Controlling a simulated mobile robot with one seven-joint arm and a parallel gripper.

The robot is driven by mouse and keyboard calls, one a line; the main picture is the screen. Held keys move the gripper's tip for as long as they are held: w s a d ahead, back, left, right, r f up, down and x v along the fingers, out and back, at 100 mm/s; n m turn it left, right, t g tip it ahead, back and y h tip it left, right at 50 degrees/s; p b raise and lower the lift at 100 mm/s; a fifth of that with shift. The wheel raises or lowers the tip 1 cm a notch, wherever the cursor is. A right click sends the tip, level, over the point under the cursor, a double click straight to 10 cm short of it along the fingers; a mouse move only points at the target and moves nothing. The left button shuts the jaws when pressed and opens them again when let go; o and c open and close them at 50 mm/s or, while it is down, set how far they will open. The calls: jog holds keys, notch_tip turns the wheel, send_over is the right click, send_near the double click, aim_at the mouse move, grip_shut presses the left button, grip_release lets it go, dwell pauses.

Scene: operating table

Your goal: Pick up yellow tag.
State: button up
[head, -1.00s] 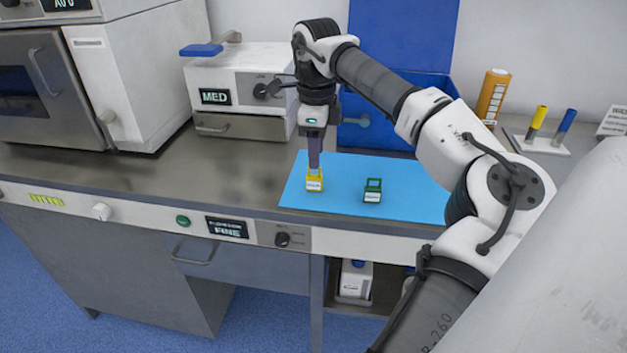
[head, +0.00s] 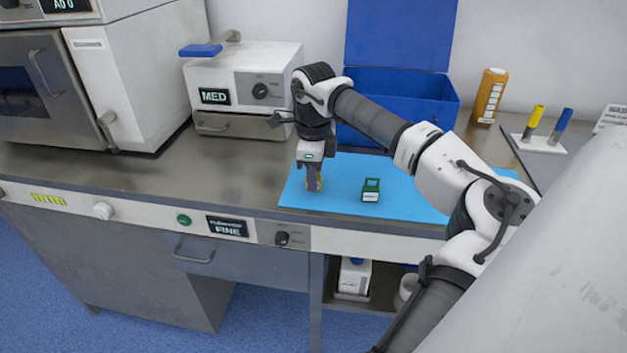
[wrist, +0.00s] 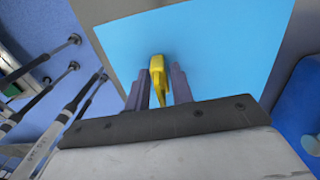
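The yellow tag (head: 313,183) stands on the blue mat (head: 410,193), mostly hidden behind my gripper (head: 313,186) in the head view. In the wrist view the yellow tag (wrist: 158,78) is between the two purple-grey fingers of my gripper (wrist: 160,85). The fingers stand apart, with a visible gap on each side of the tag. My gripper points down at the tag, low over the mat. A green tag (head: 371,190) with a white label sits on the mat to the right, apart from my gripper.
An open blue box (head: 400,95) stands behind the mat. A white MED unit (head: 240,85) is at the back left. An orange bottle (head: 489,97) and a holder with yellow and blue sticks (head: 540,143) are at the back right. The counter left of the mat is clear.

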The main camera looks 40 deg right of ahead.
grip_shut()
jog(key=shift+r, duration=0.15)
